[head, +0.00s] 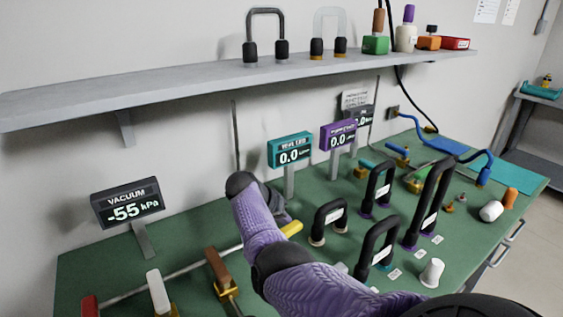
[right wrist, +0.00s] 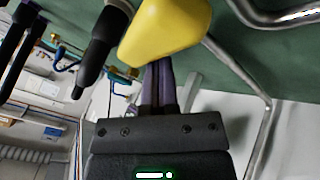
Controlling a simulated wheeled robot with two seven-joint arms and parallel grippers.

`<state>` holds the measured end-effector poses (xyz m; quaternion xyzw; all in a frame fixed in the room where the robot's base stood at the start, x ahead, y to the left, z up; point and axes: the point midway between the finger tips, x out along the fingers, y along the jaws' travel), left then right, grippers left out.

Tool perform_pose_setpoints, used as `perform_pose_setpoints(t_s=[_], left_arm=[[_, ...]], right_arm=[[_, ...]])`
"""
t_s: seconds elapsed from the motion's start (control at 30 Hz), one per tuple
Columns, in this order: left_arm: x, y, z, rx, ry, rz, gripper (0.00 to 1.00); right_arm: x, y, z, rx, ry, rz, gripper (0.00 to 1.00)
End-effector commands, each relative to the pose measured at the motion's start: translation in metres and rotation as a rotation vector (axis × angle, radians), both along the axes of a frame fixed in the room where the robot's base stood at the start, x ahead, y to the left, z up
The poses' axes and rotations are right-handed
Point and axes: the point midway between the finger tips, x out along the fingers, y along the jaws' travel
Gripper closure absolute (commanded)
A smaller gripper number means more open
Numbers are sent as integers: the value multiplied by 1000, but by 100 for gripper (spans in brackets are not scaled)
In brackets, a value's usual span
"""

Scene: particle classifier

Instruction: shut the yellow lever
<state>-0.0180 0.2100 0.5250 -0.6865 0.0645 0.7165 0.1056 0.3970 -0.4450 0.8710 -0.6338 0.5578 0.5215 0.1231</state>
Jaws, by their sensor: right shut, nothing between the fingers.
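The yellow lever (head: 291,229) shows only in part in the head view, beside my purple right arm, which hides the rest. In the right wrist view the lever's rounded yellow handle (right wrist: 165,30) is large at the top centre. My right gripper (right wrist: 158,80) is shut and empty, with its fingertips just below the yellow handle in the picture; I cannot tell whether they touch it. In the head view the right gripper is mostly hidden behind the arm. My left gripper is not in view.
A brown lever (head: 217,268), a white lever (head: 157,290) and a red lever (head: 90,305) stand along the pipe at left. Black handles (head: 375,250) and a white cup (head: 432,272) stand at right. A vacuum display (head: 127,205) reads -55 kPa. A grey shelf (head: 200,80) runs above.

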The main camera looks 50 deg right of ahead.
Motion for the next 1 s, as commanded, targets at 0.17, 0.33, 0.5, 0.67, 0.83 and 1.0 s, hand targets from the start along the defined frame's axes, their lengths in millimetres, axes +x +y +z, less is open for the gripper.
perform_pose_setpoints(t_s=[0.17,0.33,0.5,0.67,0.83,1.0], left_arm=[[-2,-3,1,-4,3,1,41],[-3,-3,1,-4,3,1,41],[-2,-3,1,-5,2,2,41],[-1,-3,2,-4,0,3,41],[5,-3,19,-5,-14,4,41],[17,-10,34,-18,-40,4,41]], right_arm=[[-1,0,0,0,0,0,100],[-1,0,0,0,0,0,100],[-1,0,0,0,0,0,100],[0,1,1,0,0,0,100],[4,15,26,0,-4,2,100],[11,37,56,1,-5,2,100]])
